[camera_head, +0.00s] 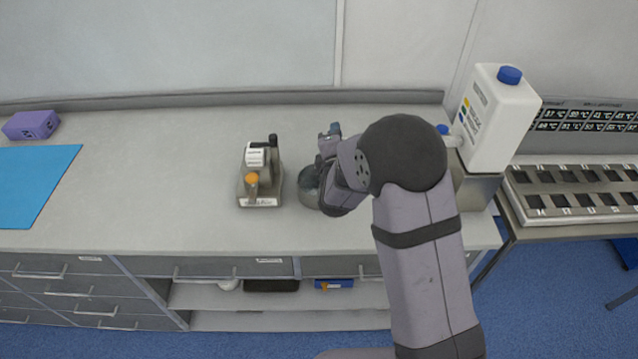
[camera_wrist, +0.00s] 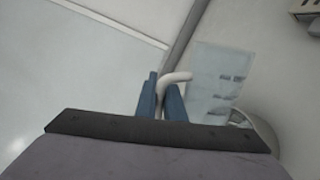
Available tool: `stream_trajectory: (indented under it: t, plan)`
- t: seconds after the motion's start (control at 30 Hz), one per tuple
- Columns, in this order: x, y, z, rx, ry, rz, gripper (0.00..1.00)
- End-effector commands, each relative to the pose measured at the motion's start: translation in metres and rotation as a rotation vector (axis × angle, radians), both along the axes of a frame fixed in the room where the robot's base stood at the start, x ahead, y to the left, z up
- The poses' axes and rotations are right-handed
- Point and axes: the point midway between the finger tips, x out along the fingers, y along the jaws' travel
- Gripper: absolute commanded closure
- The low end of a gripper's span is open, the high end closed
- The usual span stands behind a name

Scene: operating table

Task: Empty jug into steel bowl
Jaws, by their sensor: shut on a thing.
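My gripper (camera_wrist: 163,92) is shut on the pale curved handle (camera_wrist: 176,77) of the jug. The jug (camera_wrist: 209,72) is a translucent vessel with dark marks on its side, right of the blue fingers in the wrist view. Its contents and exact tilt cannot be told. The steel bowl (camera_head: 309,187) stands on the bench, partly covered by my wrist in the head view. A rounded metal edge, likely the bowl's rim (camera_wrist: 262,128), shows below right of the jug in the wrist view. In the head view my arm hides the jug.
A small bench device with an orange knob (camera_head: 260,175) stands just left of the bowl. A white canister with a blue cap (camera_head: 495,115) stands to the right. A blue mat (camera_head: 35,185) and purple box (camera_head: 32,125) lie far left. The bench between mat and device is clear.

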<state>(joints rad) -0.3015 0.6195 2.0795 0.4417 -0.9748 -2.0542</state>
Motion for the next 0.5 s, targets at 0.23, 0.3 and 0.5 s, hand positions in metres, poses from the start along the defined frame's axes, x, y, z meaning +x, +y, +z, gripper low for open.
stream_trajectory:
  t: [0.23, 0.3, 0.5]
  plan:
    - [0.000, -0.018, -0.009, 0.175, -0.001, -0.002, 1.00]
    - [0.000, -0.023, -0.011, 0.222, -0.002, -0.003, 1.00]
    - [0.000, -0.034, -0.018, 0.353, -0.001, -0.002, 1.00]
